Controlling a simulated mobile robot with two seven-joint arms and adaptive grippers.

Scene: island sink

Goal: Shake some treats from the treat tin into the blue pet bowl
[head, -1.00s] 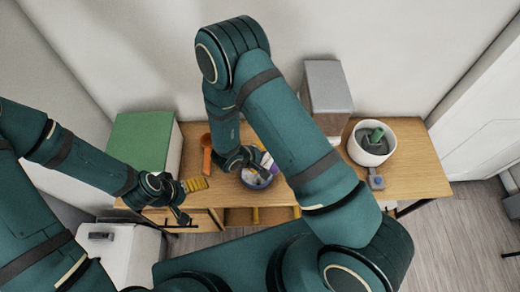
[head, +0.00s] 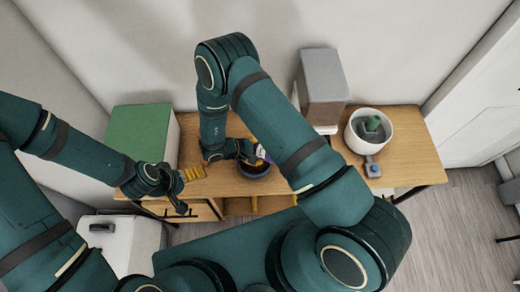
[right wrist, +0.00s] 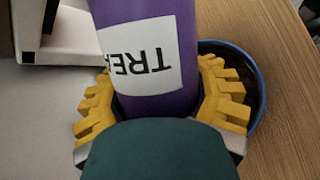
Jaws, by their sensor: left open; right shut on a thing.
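The treat tin (right wrist: 145,50) is purple with a white label whose letters appear upside down in the right wrist view. My right gripper (right wrist: 160,105) is shut on it, with yellow fingers on both sides. In the head view the tin (head: 262,152) shows only in part, above the blue pet bowl (head: 256,174), with my right gripper (head: 250,153) at its left. The bowl's blue rim (right wrist: 263,105) shows behind the tin in the right wrist view; most of its inside is hidden. My left gripper (head: 187,190) is open and empty near the table's front left.
The wooden table (head: 412,175) has a green-topped box (head: 140,135) at left and a grey-topped appliance (head: 323,85) at back. My right arm hides the table's middle.

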